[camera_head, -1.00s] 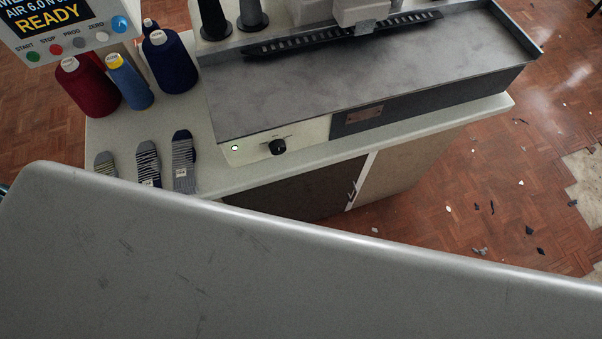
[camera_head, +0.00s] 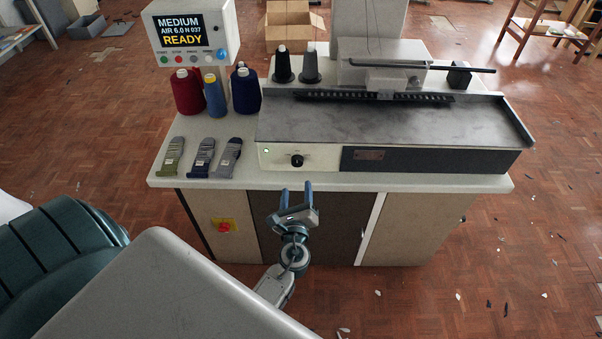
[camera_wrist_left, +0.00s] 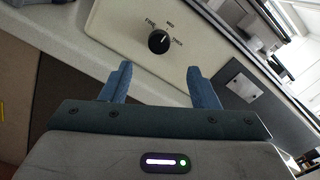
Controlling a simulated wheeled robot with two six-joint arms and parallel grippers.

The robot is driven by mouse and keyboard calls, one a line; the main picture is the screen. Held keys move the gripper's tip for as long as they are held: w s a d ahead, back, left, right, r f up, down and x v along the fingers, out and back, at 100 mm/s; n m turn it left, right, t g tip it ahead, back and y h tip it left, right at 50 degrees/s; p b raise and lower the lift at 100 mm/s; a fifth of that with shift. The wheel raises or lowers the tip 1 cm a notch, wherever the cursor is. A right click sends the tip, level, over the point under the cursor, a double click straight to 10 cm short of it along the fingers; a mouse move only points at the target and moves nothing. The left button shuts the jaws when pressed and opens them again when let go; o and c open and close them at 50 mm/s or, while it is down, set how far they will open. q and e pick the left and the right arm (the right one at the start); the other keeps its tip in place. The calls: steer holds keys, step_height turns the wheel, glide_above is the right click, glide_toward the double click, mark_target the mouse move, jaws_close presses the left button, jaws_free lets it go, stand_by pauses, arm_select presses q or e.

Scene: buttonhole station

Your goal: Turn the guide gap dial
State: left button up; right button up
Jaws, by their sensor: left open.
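The guide gap dial (camera_head: 297,161) is a small black knob on the cream front panel of the machine. In the left wrist view the dial (camera_wrist_left: 159,41) shows a white pointer mark and the labels FINE, MED and THICK around it. My left gripper (camera_head: 295,187) is open and empty, with blue fingers pointing at the panel from in front of and below the dial. In the left wrist view its fingertips (camera_wrist_left: 158,68) are spread to either side, short of the dial and apart from it. My right gripper is not in view.
The machine's grey bed (camera_head: 390,125) rests on a pale counter (camera_head: 400,181) whose front edge lies near my gripper. Several socks (camera_head: 202,158) and thread cones (camera_head: 215,95) are at the left. A display (camera_head: 190,31) reads MEDIUM and READY. A red button (camera_head: 224,227) is on the cabinet.

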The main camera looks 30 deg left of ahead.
mark_target(297, 164)
arm_select(q)
steer(key=p+x, duration=0.2)
steer(key=x, duration=0.6)
steer(key=shift+w+a, duration=0.15)
steer(key=shift+w, duration=0.2)
steer(key=shift+w+a+f, duration=0.1)
steer(key=shift+w+a, duration=0.15)
steer(key=shift+w, duration=0.1)
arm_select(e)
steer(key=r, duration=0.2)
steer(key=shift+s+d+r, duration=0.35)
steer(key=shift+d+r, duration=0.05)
arm_select(q)
steer(key=shift+c, duration=0.2)
